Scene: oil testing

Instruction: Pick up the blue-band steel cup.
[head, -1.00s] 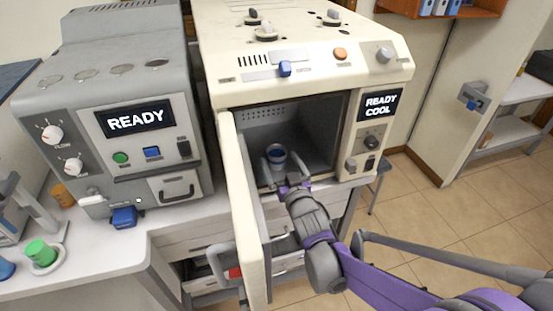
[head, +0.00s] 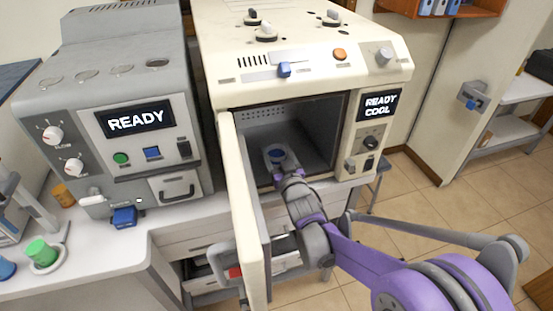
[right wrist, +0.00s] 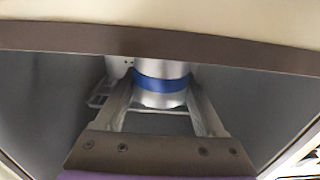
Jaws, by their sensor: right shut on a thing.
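The blue-band steel cup (head: 277,155) stands inside the open chamber of the cream oven (head: 300,70). In the right wrist view the cup (right wrist: 161,84) shows as a silver cylinder with a blue band around it, seen between the two fingers. My right gripper (head: 281,169) reaches through the oven's doorway and is shut on the cup. It also shows in the right wrist view (right wrist: 160,100), with one finger on each side of the cup. The cup looks upright. In the head view its lower part is hidden by my gripper. My left gripper is not in view.
The oven door (head: 242,210) stands open on the left of my right arm. The chamber's walls and top edge are close around my gripper. A grey machine (head: 120,100) is at left.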

